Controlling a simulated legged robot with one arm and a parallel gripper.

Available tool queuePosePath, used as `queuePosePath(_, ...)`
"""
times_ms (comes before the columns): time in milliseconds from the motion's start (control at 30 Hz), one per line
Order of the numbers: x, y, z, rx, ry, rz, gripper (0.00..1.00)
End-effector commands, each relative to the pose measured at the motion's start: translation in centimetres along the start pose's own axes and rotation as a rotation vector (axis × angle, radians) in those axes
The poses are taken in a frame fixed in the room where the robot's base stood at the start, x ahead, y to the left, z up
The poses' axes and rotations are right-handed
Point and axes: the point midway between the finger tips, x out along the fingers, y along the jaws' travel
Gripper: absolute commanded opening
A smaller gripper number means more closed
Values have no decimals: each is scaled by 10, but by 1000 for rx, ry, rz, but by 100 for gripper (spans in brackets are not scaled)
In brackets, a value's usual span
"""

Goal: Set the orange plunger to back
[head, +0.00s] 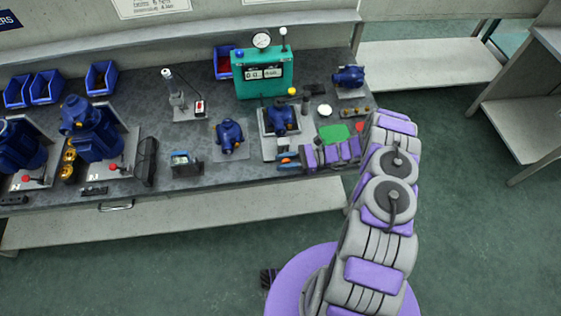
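A small orange part (286,160), which looks like the orange plunger, shows on a low blue piece (289,166) at the front edge of the bench, below the central blue pump (281,116). It is too small to tell which way it is set. My arm reaches in from the right, and my gripper (294,157) is at the orange part, just right of it. The fingers are tiny and partly hidden by the arm links, so I cannot tell whether they touch it or are open or shut.
A teal test box (263,72) with a round gauge (261,40) stands behind the pump. A smaller blue pump (230,138) and a display unit (181,161) stand to the left. A green pad (334,134) and red piece (360,128) lie beside my arm.

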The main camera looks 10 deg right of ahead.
Motion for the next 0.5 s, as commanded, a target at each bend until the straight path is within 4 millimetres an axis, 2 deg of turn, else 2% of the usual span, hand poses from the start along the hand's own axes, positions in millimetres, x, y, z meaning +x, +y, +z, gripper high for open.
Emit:
queuePosePath(200,-46,-1,0,-2,6,-4,30)
queuePosePath(500,-103,-1,-1,0,6,-1,30)
